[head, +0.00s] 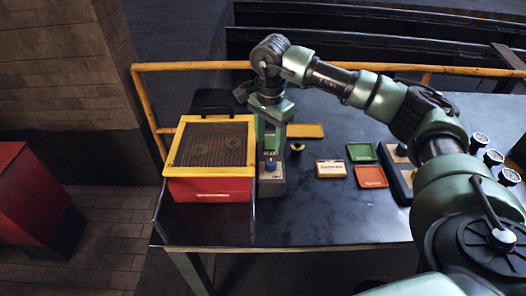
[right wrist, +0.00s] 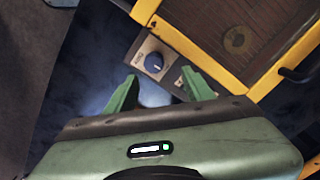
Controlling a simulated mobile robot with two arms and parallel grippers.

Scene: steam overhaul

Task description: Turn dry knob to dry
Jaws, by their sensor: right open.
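A small grey control box (head: 271,187) stands on the dark table, right beside the red and yellow box. A dark blue knob (head: 270,165) sits on it. In the right wrist view the knob (right wrist: 154,62) is round, on a tan plate with a light mark, lettering too small to read. My right gripper (head: 271,145) points down above the control box. In the right wrist view its two green fingers (right wrist: 158,83) are spread, with the knob ahead of the gap and apart from both fingers. My left gripper is out of view.
The red box (head: 210,190) with a yellow-framed mesh lid (head: 208,121) stands close left of the control box. A yellow rail (head: 190,66) runs behind the table. Small trays (head: 361,152), a labelled box (head: 330,168) and gauges (head: 493,157) lie to the right. The table front is clear.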

